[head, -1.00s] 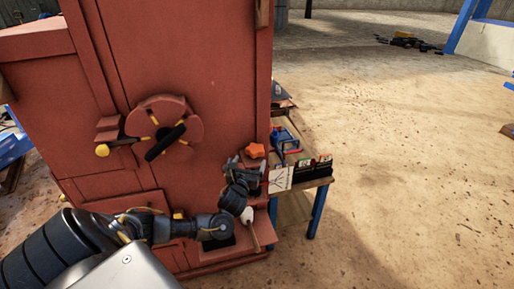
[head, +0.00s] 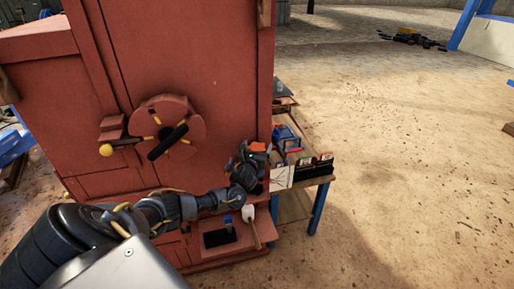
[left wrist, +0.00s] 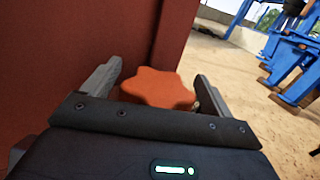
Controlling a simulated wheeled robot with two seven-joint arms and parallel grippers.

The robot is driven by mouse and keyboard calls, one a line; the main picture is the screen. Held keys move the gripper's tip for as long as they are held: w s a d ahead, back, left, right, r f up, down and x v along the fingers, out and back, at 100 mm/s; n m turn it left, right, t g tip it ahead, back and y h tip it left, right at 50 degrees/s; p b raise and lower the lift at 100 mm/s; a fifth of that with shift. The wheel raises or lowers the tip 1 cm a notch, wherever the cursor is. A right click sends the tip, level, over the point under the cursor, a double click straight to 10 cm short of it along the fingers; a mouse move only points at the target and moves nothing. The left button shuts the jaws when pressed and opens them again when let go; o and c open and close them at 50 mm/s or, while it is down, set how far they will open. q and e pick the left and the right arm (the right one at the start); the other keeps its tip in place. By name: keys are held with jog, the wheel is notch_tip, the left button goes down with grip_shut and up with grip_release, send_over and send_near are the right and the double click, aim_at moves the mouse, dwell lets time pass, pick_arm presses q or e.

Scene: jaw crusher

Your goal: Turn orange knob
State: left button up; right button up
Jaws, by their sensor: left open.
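The orange knob (left wrist: 158,87) is star-shaped and sits on the red crusher body (head: 120,60). In the left wrist view it lies between the two open fingers of my left gripper (left wrist: 152,88), with a finger on each side. I cannot tell whether either finger touches it. In the head view only a small part of the knob (head: 258,146) shows, and my left gripper (head: 254,152) hides the rest. My right gripper is not in view.
A round handwheel (head: 168,128) with a black bar is on the crusher's front, left of the knob. A wooden table (head: 319,181) with blue legs and several small items stands to the right. A scoop-like tool (head: 249,214) lies on the lower ledge. Sandy ground at the right is open.

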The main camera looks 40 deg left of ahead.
pick_arm(q)
jog(key=c, duration=1)
jog(key=shift+n+y, duration=0.3)
jog(key=n+g+y, duration=0.1)
jog(key=n+g+y+p, duration=0.1)
jog(key=y, duration=0.1)
jog(key=shift+d+r+n+g+y, duration=0.15)
jog(key=shift+n+g+y, duration=0.15)
jog(key=shift+g, duration=0.1)
jog(key=shift+n+g+y, duration=0.9)
jog(key=shift+w+f+n+g+y, duration=0.1)
jog(key=shift+f+n+g+y, duration=0.1)
jog(key=shift+n+g+y, duration=0.35)
jog(key=n+g+y+b, duration=0.1)
jog(key=g+b, duration=0.3)
jog(key=b, duration=0.5)
jog(key=n+g+y+b, duration=0.2)
jog(key=n+g+b, duration=0.2)
jog(key=b, duration=0.5)
jog(key=shift+f+n+g, duration=0.1)
jog(key=shift+n+g, duration=0.15)
jog(key=shift+r+g+b, duration=0.25)
jog(key=shift+g+b, duration=0.05)
jog(key=shift+b, duration=0.55)
